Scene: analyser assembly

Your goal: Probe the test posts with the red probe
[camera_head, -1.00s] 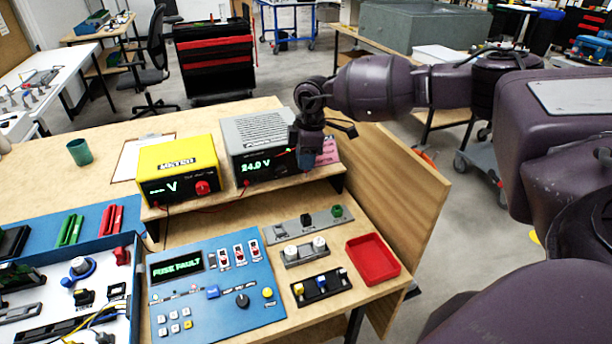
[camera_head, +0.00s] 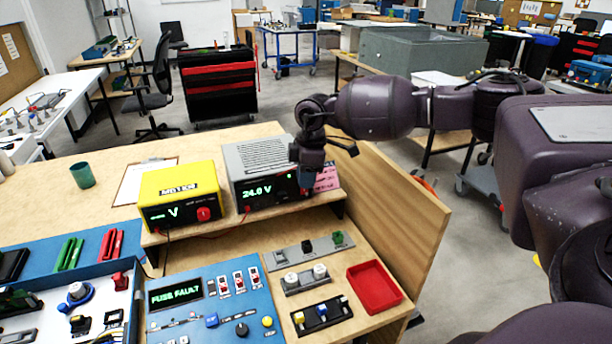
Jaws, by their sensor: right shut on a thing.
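My right gripper (camera_head: 308,180) points down at the right front of the grey power supply (camera_head: 262,158), which reads 24.0 V. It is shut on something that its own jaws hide. The yellow meter (camera_head: 180,190) stands to the left, its display showing dashes and V. A thin red lead (camera_head: 222,211) runs along the shelf between meter and supply. I cannot make out a red probe for certain. A grey strip (camera_head: 290,252) with a black post (camera_head: 307,247) and a green post (camera_head: 338,239) lies on the bench; these may be test posts. My left gripper is out of view.
A blue panel (camera_head: 222,318) reads FUSE FAULT. Right of it are a grey block with two white caps (camera_head: 306,281), a black fuse strip (camera_head: 322,316) and an empty red tray (camera_head: 374,288). A wooden side board (camera_head: 395,205) borders the right. A green cup (camera_head: 82,175) stands far left.

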